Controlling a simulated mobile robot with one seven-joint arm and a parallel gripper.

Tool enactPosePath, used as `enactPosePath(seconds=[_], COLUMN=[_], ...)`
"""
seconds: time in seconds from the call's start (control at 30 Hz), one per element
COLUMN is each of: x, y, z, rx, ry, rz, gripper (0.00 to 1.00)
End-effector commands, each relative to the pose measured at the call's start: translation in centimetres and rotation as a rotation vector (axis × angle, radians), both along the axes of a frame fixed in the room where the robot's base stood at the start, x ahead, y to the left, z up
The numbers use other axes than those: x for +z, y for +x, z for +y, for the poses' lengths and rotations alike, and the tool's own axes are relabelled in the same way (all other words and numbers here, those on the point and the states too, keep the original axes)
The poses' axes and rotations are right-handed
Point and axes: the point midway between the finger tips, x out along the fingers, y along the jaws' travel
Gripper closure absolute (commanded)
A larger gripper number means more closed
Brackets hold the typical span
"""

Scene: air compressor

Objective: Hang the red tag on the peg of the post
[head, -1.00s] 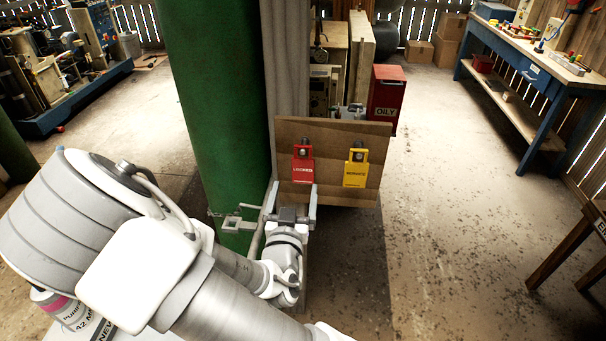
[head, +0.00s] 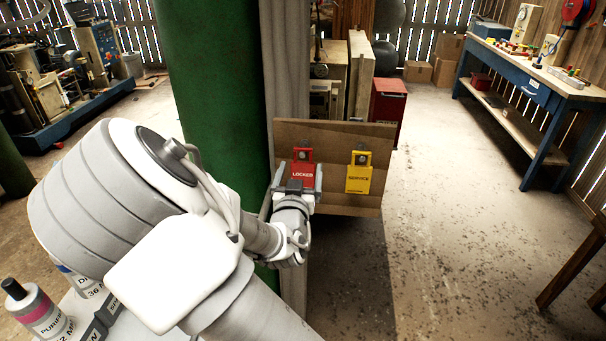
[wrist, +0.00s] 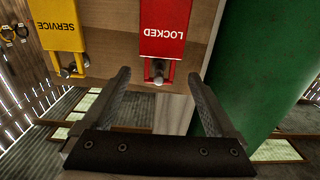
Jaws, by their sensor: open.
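The red tag (head: 302,171), marked LOCKED, hangs on a peg of an upright wooden board. It also shows upside down in the wrist view (wrist: 163,28), its red loop around a metal peg (wrist: 158,72). My gripper (head: 303,178) is open in front of the red tag. In the wrist view my gripper's two fingers (wrist: 159,80) stand apart, left and right of the loop, with nothing held between them. I cannot tell how far the fingertips are from the board. A grey post (head: 284,70) stands behind the board's left edge; I see no free peg on it now.
A yellow SERVICE tag (head: 358,178) hangs to the right on the same board (head: 335,135). A thick green column (head: 210,90) stands close on the left. A red bin (head: 388,105) is behind the board. A blue workbench (head: 535,85) stands at right; the floor between is clear.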

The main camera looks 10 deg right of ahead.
Motion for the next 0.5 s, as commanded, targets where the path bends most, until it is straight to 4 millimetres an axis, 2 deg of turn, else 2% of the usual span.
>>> enactPosePath(seconds=[0.17, 0.4, 0.5], x=[0.0, -0.2, -0.2], y=[1.1, 4.4, 5.2], z=[-0.4, -1.5, -1.7], rx=[0.0, -0.001, -0.001], ry=[-0.002, -0.003, -0.001], rz=[0.0, -0.001, -0.001], gripper=[0.07, 0.07, 0.07])
